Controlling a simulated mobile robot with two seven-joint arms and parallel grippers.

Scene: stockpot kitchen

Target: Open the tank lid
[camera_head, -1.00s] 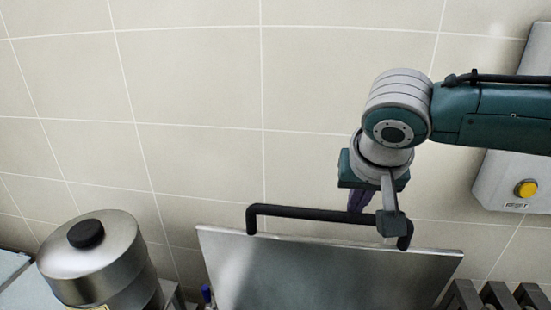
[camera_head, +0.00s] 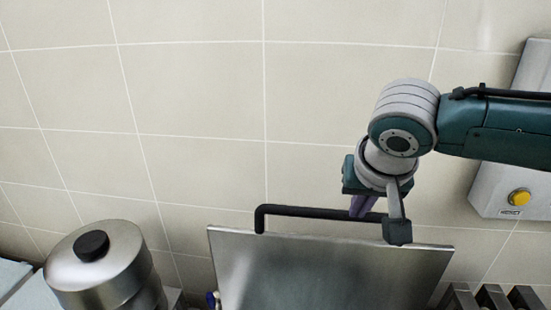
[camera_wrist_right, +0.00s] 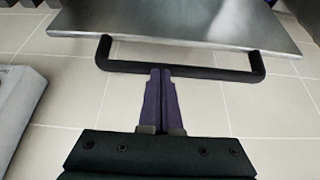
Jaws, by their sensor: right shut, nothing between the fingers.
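The tank lid (camera_head: 330,270) is a flat brushed-metal plate, raised and tilted up in front of the wall. It also shows in the wrist view (camera_wrist_right: 180,25). Its black bar handle (camera_head: 310,212) runs along the upper edge and crosses the wrist view (camera_wrist_right: 215,73). My right gripper (camera_head: 362,207) is at the right part of the handle, partly hidden behind my wrist. In the wrist view its purple fingers (camera_wrist_right: 160,72) are shut together and empty, with the tips at the bar; I cannot tell if they touch it. My left gripper is not in view.
A round steel vessel with a black knob (camera_head: 100,262) stands at the lower left. A grey wall box with a yellow button (camera_head: 519,197) is at the right. Dark slats (camera_head: 490,297) are at the lower right. The tiled wall (camera_head: 200,90) is behind the lid.

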